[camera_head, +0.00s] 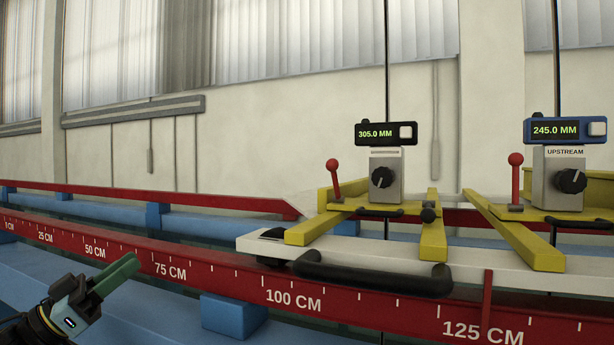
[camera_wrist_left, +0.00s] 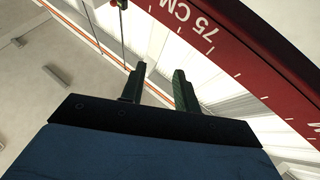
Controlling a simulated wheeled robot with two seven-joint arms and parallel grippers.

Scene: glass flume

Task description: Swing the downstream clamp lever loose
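The gauge on the left (camera_head: 386,170) reads 305.0 MM; its small label is too small to read. The other gauge (camera_head: 560,170) is marked UPSTREAM and reads 245.0 MM. A red-knobbed lever (camera_head: 334,178) stands nearly upright on the yellow frame beside the left gauge. A similar red lever (camera_head: 515,178) stands beside the UPSTREAM gauge. My left gripper (camera_head: 118,274) is at lower left, in front of the red rail near 75 CM, well away from both levers. In the left wrist view its fingers (camera_wrist_left: 159,88) are apart with nothing between them. My right gripper is not in view.
A red scale rail (camera_head: 210,276) runs across the front. A white carriage (camera_head: 345,252) with a black handle (camera_head: 370,278) carries the left yellow frame (camera_head: 432,240). Blue flume supports (camera_head: 232,315) lie below. Thin vertical rods rise behind the gauges. The space above the rail at left is clear.

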